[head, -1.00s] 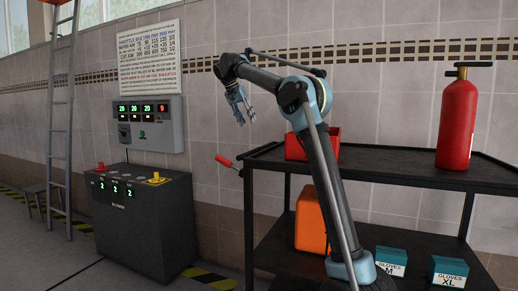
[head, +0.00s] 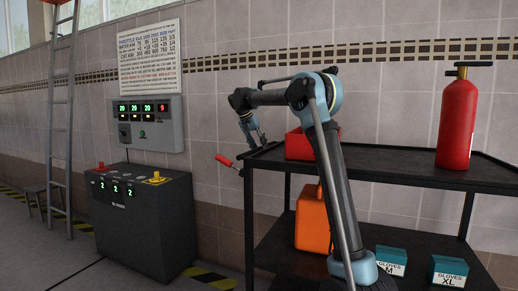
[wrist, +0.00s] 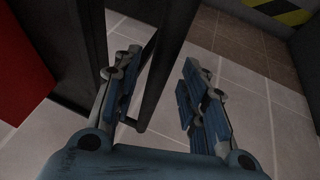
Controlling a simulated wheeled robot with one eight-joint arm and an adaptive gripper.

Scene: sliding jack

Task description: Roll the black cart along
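The black cart (head: 400,168) stands on the right in the head view, with a flat top shelf, a lower shelf and thin posts. A red-gripped lever (head: 224,160) sticks out at its left end. My gripper (head: 257,142) is beside the top shelf's left end, slightly above it, pointing down. In the wrist view my gripper (wrist: 160,62) has its fingers apart, with nothing clasped. A dark bar of the cart (wrist: 165,60) shows between the fingers; I cannot tell whether they touch it. My arm hides part of the cart.
The cart carries a red fire extinguisher (head: 457,125), a red box (head: 299,146), an orange can (head: 312,222) and glove boxes (head: 390,262). A dark control cabinet (head: 145,225) stands at the left, with a ladder (head: 60,130) beyond. A tiled wall runs behind.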

